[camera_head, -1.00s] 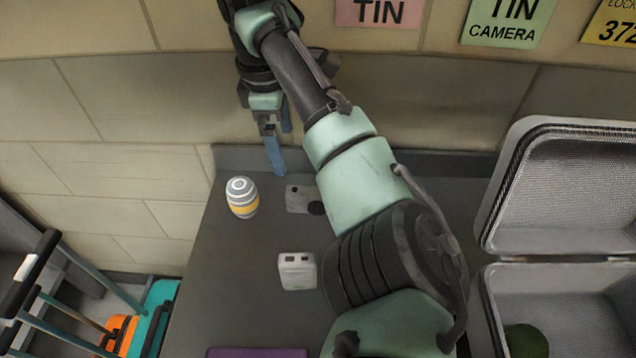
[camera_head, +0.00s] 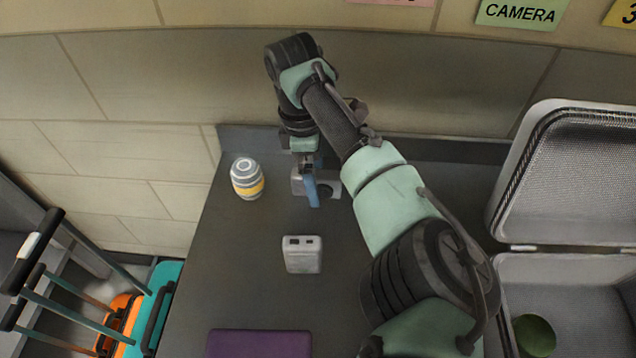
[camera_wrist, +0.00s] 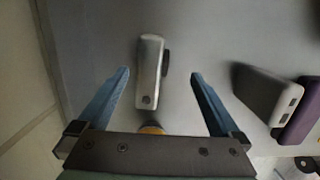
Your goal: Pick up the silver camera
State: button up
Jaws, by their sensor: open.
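The silver camera (camera_head: 298,184) lies on the dark counter near its back edge, with its dark lens to the right. My gripper (camera_head: 313,190) is over it and partly hides it in the head view. In the wrist view the silver camera (camera_wrist: 150,68) shows from above as a narrow silver bar, with the dark lens on its right side. It lies in the gap between the two spread blue fingers of my gripper (camera_wrist: 160,75), apart from both. My gripper is open and empty.
A striped can (camera_head: 247,179) stands left of the camera. A white power bank (camera_head: 302,254) and a purple item (camera_head: 258,343) are nearer the front. An open grey case (camera_head: 560,290) holding a green round thing (camera_head: 534,336) is at right. The wall is close behind.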

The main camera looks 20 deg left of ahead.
jog(key=shift+f, duration=0.9)
jog(key=shift+d, duration=0.1)
jog(key=shift+c, duration=0.3)
jog(key=c, duration=1.4)
